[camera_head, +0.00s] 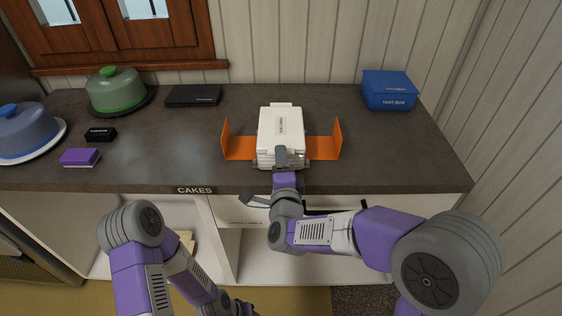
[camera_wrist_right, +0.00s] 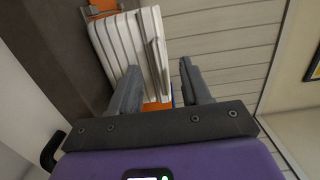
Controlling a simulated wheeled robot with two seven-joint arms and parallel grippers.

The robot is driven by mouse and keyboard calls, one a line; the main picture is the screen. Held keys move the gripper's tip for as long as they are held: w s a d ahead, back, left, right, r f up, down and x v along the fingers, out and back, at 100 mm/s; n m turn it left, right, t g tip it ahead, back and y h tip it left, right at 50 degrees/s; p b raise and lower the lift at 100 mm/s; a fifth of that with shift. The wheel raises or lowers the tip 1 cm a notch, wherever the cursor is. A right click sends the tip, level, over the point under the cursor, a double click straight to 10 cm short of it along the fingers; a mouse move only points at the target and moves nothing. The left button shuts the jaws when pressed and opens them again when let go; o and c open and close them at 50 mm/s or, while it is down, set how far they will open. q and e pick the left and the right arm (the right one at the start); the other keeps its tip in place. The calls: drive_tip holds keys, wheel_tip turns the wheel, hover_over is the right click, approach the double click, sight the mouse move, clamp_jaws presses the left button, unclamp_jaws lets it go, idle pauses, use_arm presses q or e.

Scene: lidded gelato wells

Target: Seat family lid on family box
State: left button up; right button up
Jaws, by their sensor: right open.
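A white family box (camera_head: 267,158) stands on the dark counter between orange side plates. A white lid-like top (camera_head: 281,124) with a dark label lies over it, with a tab at its back edge. I cannot tell whether it is fully seated. My right gripper (camera_head: 282,158) is at the front edge of the white stack and hides part of it. In the right wrist view its open fingers (camera_wrist_right: 160,85) are on either side of the near end of the white ribbed side (camera_wrist_right: 122,48); contact is unclear. My left gripper (camera_head: 238,308) is low at the bottom edge, its fingers unclear.
An orange holder (camera_head: 237,147) flanks the box. A blue box (camera_head: 389,91) stands at the back right. A black flat box (camera_head: 194,95), a green dome (camera_head: 116,90), a blue dome (camera_head: 26,131), a purple box (camera_head: 80,157) and a small black box (camera_head: 101,134) are left.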

drive_tip(key=shift+s+b, duration=0.35)
drive_tip(key=shift+s, duration=0.05)
idle(0.4)
drive_tip(key=shift+s, duration=1.7)
idle(1.9)
drive_tip(key=s, duration=0.7)
drive_tip(key=shift+s+d, duration=0.3)
drive_tip(key=shift+s, duration=0.1)
idle(0.4)
drive_tip(key=w+d+f+n+g+y+p, duration=0.1)
drive_tip(key=d+f+n+g+p, duration=0.25)
drive_tip(key=f, duration=0.75)
drive_tip(key=d+f+n+g+p, duration=0.15)
drive_tip(key=f+n+g, duration=0.4)
drive_tip(key=f, duration=0.55)
drive_tip(key=s+d+f+n+g+p, duration=0.2)
drive_tip(key=s+f+g, duration=0.2)
drive_tip(key=s+f, duration=0.2)
drive_tip(key=s+d+f+n+g+y+p, duration=0.1)
drive_tip(key=s+d+f+n+g+p, duration=0.1)
drive_tip(key=s+f, duration=0.4)
drive_tip(key=s+n+g, duration=0.1)
drive_tip(key=s+g, duration=0.1)
drive_tip(key=s, duration=0.1)
drive_tip(key=shift+f+g+y, duration=0.2)
drive_tip(key=shift+g+y, duration=0.1)
